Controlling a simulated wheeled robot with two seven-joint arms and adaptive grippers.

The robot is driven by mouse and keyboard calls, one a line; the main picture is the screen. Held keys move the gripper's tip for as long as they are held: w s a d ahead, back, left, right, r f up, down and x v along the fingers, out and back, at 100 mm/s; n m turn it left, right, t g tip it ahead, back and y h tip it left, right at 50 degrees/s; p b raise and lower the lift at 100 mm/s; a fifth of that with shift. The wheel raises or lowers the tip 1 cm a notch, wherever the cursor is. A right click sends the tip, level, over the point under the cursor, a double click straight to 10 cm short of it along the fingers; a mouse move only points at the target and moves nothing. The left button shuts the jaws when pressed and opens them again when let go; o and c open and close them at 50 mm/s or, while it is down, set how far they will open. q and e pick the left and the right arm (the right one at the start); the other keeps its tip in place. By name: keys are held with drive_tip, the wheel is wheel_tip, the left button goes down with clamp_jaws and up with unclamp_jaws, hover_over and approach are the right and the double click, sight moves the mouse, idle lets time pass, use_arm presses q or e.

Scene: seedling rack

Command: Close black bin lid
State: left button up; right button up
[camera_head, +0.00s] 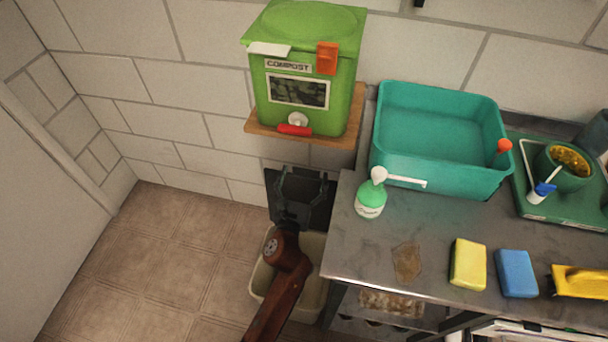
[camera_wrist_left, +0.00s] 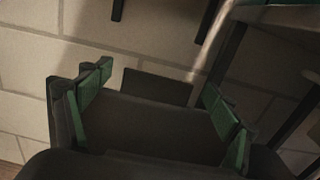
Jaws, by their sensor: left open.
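The bin (camera_head: 314,296) is a cream container on the floor beside the counter's left end. Its black lid (camera_head: 318,214) stands up, raised against the wall side, with the bin mouth partly uncovered. My left gripper (camera_head: 304,178) is dark and hard to pick out in front of the lid. In the left wrist view its green-padded fingers (camera_wrist_left: 157,82) are spread wide, with a dark panel (camera_wrist_left: 157,88), seemingly the lid, beyond and between them. I cannot tell whether they touch it. My left arm hides part of the bin. My right gripper is not in view.
A green compost box (camera_head: 345,97) sits on a wooden wall shelf (camera_head: 262,131) above the lid. The metal counter (camera_head: 385,245) holds a teal basin (camera_head: 398,163), a spray bottle (camera_head: 370,198) and sponges (camera_head: 468,264). The tiled floor (camera_head: 160,260) at left is clear.

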use_arm(q)
drive_tip(key=shift+c, duration=0.7)
drive_tip(key=c, duration=1.6)
